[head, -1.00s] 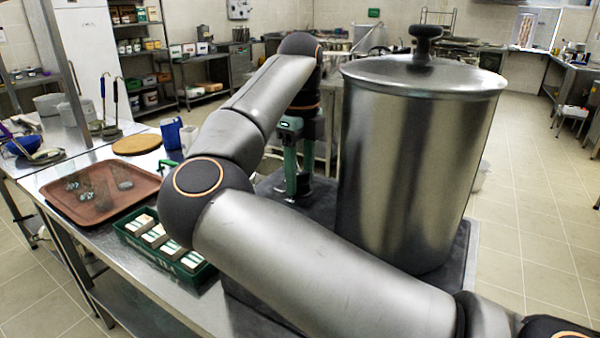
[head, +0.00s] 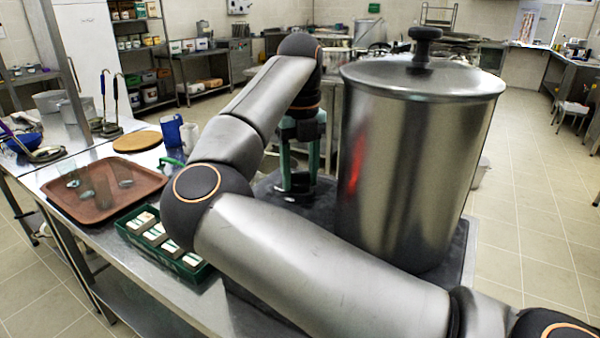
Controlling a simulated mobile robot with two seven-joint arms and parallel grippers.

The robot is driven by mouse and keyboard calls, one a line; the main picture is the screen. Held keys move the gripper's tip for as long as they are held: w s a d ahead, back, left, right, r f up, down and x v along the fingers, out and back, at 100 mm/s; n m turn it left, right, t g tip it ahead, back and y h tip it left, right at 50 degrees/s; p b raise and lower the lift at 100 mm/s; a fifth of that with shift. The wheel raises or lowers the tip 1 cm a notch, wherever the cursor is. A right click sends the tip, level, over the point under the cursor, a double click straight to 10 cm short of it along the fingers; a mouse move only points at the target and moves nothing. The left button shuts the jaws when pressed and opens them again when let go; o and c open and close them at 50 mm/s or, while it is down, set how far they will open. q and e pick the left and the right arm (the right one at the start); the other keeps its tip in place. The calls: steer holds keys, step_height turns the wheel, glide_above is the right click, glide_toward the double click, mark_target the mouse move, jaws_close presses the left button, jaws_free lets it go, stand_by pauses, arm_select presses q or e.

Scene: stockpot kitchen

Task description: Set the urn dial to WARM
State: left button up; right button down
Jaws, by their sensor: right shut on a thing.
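The urn (head: 412,170) is a tall steel pot with a lid and black knob, standing on a dark slab. A red glow shows on its left side. My right gripper (head: 297,187) points down just left of the urn, low over the slab, its green fingers shut on a small dark thing. This looks like the urn dial, but it is mostly hidden between the fingertips. The dial's markings and pointer cannot be read. My left gripper is not in view.
My right arm crosses in front of the urn. A green crate (head: 126,238) of small boxes and a brown tray (head: 150,180) are on the steel table to the left. A blue cup (head: 172,131) and a round wooden board (head: 137,141) stand behind them.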

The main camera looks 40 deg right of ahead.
mark_target(300, 172)
stand_by(0.3)
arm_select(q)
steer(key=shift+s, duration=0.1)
arm_select(e)
steer(key=shift+c, duration=1.4)
jaws_free()
steer(key=shift+r, duration=0.1)
arm_select(q)
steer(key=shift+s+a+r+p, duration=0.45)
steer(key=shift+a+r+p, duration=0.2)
steer(key=shift+p, duration=0.6)
arm_select(e)
step_height(300, 172, up, 12)
steer(key=shift+r, duration=0.2)
